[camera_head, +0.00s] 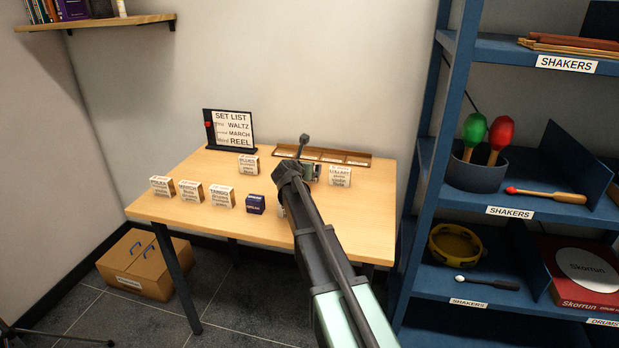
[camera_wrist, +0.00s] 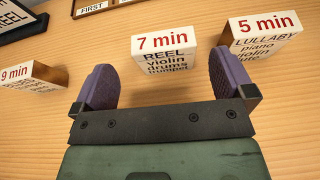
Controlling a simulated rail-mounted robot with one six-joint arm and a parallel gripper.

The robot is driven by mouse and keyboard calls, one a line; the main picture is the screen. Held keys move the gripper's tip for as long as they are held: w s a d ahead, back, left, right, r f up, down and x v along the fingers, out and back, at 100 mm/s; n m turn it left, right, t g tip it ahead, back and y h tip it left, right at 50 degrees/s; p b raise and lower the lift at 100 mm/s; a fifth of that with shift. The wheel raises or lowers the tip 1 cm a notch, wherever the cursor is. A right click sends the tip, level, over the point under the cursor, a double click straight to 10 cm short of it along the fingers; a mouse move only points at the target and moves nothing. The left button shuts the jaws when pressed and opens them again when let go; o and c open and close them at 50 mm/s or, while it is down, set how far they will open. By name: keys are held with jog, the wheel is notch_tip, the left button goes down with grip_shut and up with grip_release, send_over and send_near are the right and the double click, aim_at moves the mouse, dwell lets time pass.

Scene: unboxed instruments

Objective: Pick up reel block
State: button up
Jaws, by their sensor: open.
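The reel block (camera_wrist: 165,62) is a white block with a wooden side, marked "7 min REEL violin drums trumpet". In the wrist view it stands on the table just beyond and between the tips of my gripper (camera_wrist: 160,72). The purple-padded fingers are spread wide, one toward each side of the block, with gaps and nothing held. In the head view my gripper (camera_head: 304,168) is over the table's back right part, and my arm hides the reel block there.
The lullaby block (camera_wrist: 262,40) stands close to my right finger; the blues block (camera_wrist: 32,76) is at left. Several other blocks and a dark blue box (camera_head: 255,204) stand on the table (camera_head: 290,232). Behind are a slotted tray (camera_head: 345,157) and a set list board (camera_head: 229,131). Blue shelves (camera_head: 440,150) rise at right.

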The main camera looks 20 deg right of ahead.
jog(key=shift+w+d+f, duration=0.3)
jog(key=shift+w+d, duration=0.1)
jog(key=shift+w, duration=0.05)
jog(key=b+x, duration=0.2)
jog(key=x, duration=0.3)
jog(key=shift+d+f, duration=0.1)
jog(key=shift+d, duration=0.05)
jog(key=shift+s, duration=0.1)
jog(key=shift+c, duration=0.5)
jog(key=c, duration=0.8)
jog(key=shift+o, duration=0.2)
notch_tip(320, 180, up, 20)
jog(key=p, duration=2)
